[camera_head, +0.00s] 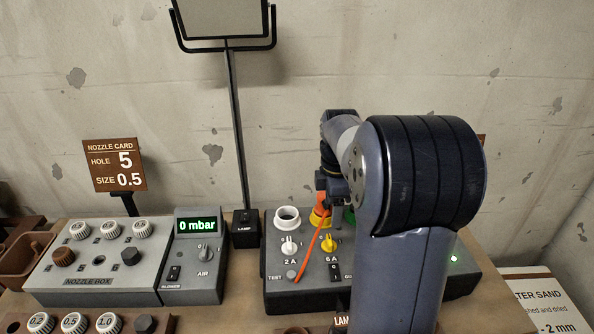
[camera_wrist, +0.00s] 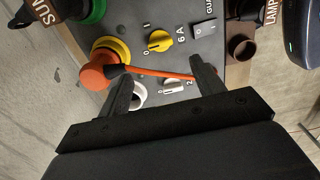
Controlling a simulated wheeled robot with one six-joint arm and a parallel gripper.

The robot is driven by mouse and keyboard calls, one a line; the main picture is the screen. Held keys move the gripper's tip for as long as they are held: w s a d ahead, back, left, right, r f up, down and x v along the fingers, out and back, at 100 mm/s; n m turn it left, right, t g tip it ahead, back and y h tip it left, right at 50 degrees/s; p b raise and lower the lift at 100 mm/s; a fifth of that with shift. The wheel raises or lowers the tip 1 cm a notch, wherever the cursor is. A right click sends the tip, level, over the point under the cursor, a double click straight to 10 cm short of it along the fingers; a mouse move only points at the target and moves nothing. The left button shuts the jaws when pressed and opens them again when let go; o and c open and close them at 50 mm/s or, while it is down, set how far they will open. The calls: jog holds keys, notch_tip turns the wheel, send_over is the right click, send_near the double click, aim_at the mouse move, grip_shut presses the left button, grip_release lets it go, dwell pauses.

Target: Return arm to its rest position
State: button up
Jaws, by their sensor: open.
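My gripper (camera_wrist: 160,76) is open, with its two dark fingers apart above the grey control panel (camera_head: 380,294). In the head view my arm hides most of the gripper and part of the panel. An orange plug (camera_wrist: 97,78) sits at the yellow ring socket (camera_wrist: 122,50), beside the fingers. A thin orange lead (camera_wrist: 158,74) with a dark collar runs from it across the gap between the fingertips. The lead also shows in the head view (camera_head: 309,250), slanting down the panel front. I cannot tell whether a finger touches it.
The panel carries a white ring socket (camera_head: 287,217), a white knob (camera_head: 289,246) and a yellow knob (camera_head: 330,244). Left of it stand a lamp post (camera_head: 238,130), an air unit (camera_head: 192,268) reading 0 mbar and a nozzle box (camera_head: 95,285). A concrete wall is behind.

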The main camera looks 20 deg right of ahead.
aim_at(330, 239)
notch_tip(330, 239, down, 11)
jog(key=shift+r, duration=0.2)
dwell(0.6)
